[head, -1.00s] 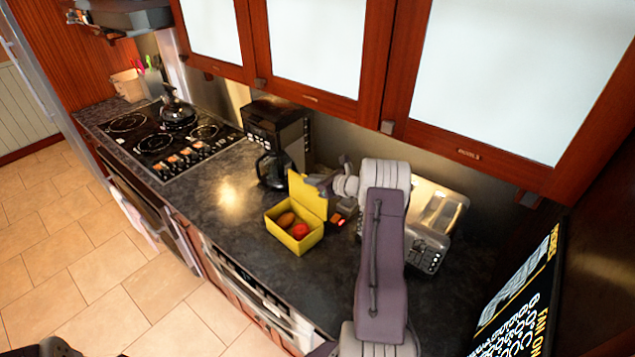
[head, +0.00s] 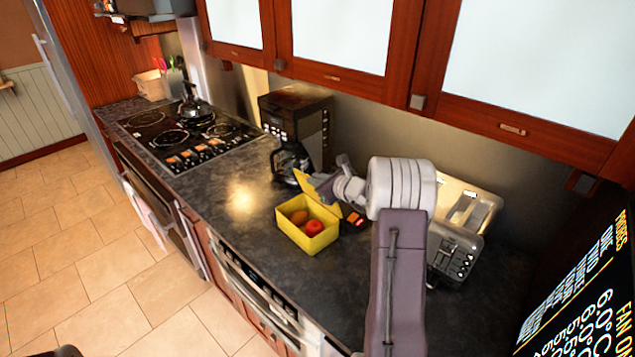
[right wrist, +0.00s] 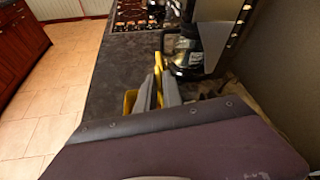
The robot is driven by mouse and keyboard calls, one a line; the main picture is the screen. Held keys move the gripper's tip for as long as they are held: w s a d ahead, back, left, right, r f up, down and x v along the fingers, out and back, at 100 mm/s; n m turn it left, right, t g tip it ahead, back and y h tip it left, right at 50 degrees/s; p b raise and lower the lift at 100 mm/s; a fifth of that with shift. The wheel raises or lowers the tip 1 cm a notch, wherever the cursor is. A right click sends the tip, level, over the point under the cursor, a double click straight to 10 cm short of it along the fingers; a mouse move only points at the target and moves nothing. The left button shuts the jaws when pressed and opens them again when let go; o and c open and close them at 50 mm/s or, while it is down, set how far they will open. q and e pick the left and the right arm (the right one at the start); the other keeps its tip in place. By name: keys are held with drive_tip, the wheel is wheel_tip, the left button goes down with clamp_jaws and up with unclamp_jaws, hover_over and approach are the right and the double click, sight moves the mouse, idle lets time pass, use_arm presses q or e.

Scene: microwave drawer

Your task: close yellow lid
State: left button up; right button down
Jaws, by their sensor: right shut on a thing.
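The yellow box (head: 318,242) stands on the dark counter with its top open. An orange-brown item (head: 299,217) and a red round item (head: 314,227) lie inside. Its yellow lid (head: 306,182) stands up at the back edge, leaning, partly hidden by my right gripper (head: 326,187). The right gripper is shut on the lid. In the right wrist view, the lid (right wrist: 158,72) shows as a thin yellow strip at the fingers (right wrist: 162,88), with a bit of the box (right wrist: 130,100) to the left.
A coffee maker (head: 294,112) with a glass carafe stands just behind the box. The cooktop (head: 185,138) is at the left. Wooden cupboards (head: 335,78) hang above. The counter left of the box is clear.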

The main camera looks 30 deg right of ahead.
drive_tip(key=shift+f, duration=0.1)
drive_tip(key=c, duration=1.6)
unclamp_jaws()
drive_tip(key=shift+o, duration=0.2)
drive_tip(key=shift+s+r, duration=0.2)
drive_tip(key=shift+s, duration=0.2)
drive_tip(key=b+v, duration=0.1)
drive_tip(key=v, duration=0.7)
drive_tip(key=shift+s, duration=0.1)
